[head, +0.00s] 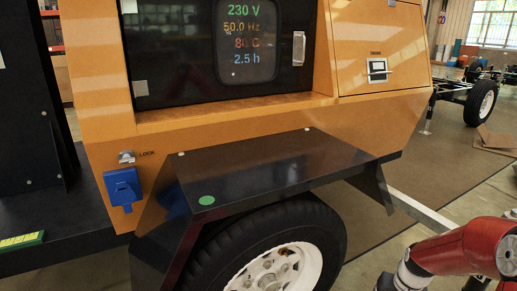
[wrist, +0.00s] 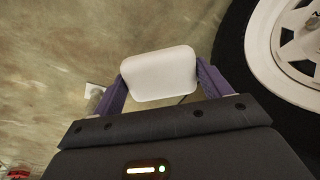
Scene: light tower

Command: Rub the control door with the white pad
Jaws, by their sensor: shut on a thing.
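My gripper (wrist: 160,82) is shut on the white pad (wrist: 158,74), a pale block with rounded corners held between the two purple fingers. In the wrist view the pad is above the floor and beside the wheel, touching neither. In the head view the black control door (head: 170,72) is set in the orange body, with a display window (head: 251,40) showing coloured readings and a silver handle (head: 298,48) at its right. The gripper and pad do not show in the head view; only part of my red arm shows at lower right.
A black fender (head: 270,170) with a green dot juts out below the door, over a wheel (head: 275,265). A blue socket cover (head: 123,187) hangs at left. A second orange panel with a latch (head: 377,70) is at right.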

